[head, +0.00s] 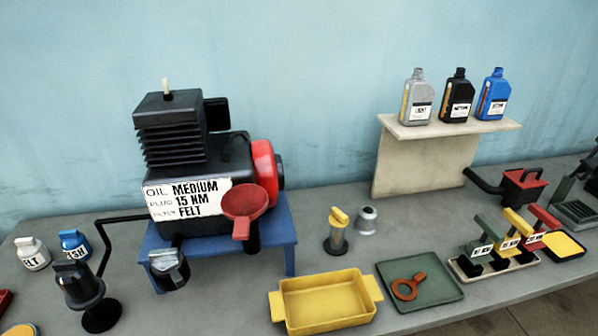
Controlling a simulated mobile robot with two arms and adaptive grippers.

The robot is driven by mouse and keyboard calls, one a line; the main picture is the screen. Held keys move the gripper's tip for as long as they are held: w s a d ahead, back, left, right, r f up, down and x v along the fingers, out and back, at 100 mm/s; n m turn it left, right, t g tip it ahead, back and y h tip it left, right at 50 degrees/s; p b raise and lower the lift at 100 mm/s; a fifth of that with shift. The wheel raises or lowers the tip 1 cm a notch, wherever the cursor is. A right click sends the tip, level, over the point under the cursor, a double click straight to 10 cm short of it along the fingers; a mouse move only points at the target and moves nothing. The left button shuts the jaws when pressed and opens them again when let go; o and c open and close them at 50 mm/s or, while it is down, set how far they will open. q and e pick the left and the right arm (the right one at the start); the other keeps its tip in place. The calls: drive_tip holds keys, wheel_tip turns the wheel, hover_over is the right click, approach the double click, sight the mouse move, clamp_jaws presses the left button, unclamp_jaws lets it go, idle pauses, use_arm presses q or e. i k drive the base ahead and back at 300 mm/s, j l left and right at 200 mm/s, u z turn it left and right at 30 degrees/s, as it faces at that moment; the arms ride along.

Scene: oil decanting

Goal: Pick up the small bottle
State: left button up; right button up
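Several small bottle-like things are in the head view, and I cannot tell which is the small bottle. A white one with a label ending in "ELT" (33,254) and a blue labelled one (75,245) stand at the left of the table. On the raised shelf stand a grey bottle (416,97), a black bottle (457,96) and a blue bottle (492,96), all upright with white labels. A small dark container with a yellow top (337,231) stands mid-table beside a small grey capped piece (366,219). Neither gripper is in view.
A black engine (190,140) with a red funnel (244,205) sits on a blue stand (288,240). A yellow pan (325,298), a green tray (440,283) with an orange ring tool, and coloured tagged tools (515,240) fill the front. A black stand-like piece (79,285) is front left.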

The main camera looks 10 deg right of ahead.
sight(458, 95)
drive_tip(key=z, duration=1.2)
